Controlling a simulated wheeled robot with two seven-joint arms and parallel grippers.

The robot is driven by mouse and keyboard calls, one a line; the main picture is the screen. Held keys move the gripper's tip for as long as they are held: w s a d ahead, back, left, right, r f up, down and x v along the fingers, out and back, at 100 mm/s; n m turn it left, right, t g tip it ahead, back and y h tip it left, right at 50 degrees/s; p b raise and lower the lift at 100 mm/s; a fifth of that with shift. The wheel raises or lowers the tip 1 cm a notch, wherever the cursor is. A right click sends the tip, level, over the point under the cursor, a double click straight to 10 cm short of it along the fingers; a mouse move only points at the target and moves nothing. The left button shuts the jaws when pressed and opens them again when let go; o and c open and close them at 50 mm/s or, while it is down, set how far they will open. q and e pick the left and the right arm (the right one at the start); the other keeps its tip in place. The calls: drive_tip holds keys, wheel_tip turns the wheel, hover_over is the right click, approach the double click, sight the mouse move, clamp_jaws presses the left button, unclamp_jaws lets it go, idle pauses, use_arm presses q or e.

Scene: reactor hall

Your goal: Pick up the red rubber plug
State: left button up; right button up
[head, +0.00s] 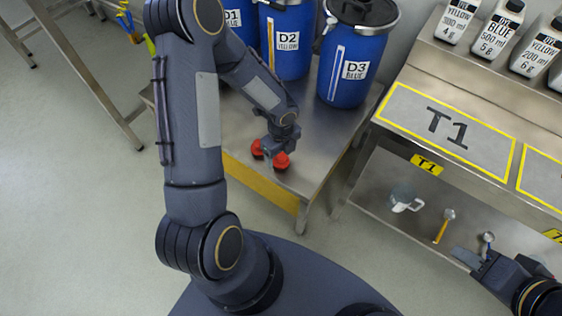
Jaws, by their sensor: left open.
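Red rubber shows in two patches, one at the left (257,148) and one lower right (281,161), at the front edge of the steel table below the blue drums. I cannot tell whether these are one plug or two. My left gripper (272,150) is open, pointing down right at the red rubber, and its fingers hide part of it. Whether the fingers touch it is not clear. My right gripper (470,262) is at the lower right, by the lower shelf of the T1 bench, far from the red rubber. Its jaw opening cannot be made out.
Blue drums D1 (236,20), D2 (288,40) and D3 (352,60) stand behind on the table (312,125). The T1 bench (400,75) holds bottles above; a mug (404,197) and scoops (441,228) are on its lower shelf.

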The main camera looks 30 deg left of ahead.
use_arm(q)
wheel_tip(320, 180, down, 3)
drive_tip(key=shift+r+b, duration=0.2)
drive_tip(key=shift+b, duration=0.1)
use_arm(e)
drive_tip(key=shift+f, duration=0.55)
use_arm(q)
drive_tip(key=shift+c, duration=0.4)
drive_tip(key=c, duration=1)
drive_tip(key=shift+o, duration=0.2)
drive_tip(key=shift+r, duration=0.1)
